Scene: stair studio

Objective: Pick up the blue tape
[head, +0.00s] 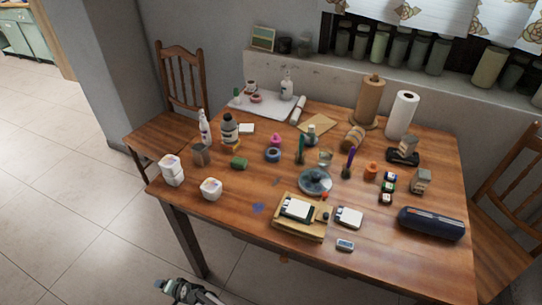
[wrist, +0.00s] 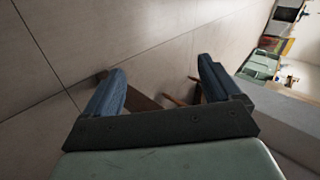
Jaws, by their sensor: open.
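The blue tape (head: 273,155) looks like a small blue roll with a dark centre, lying on the wooden table near its middle. It sits just below a pink object and right of a green roll. My gripper (wrist: 160,82) is open and empty in the wrist view, its two blue-padded fingers wide apart, facing the floor and chair legs. The tape does not show in the wrist view. In the head view part of my arm (head: 188,291) shows low at the bottom edge, off the table's front side and far from the tape.
The table (head: 235,215) is crowded. Near the tape stand a green roll (head: 239,163), a pink object (head: 276,140), a green upright item (head: 300,150) and a round grey-blue lidded dish (head: 315,181). White tubs (head: 171,170) stand at the left edge. The front-left tabletop is fairly clear.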

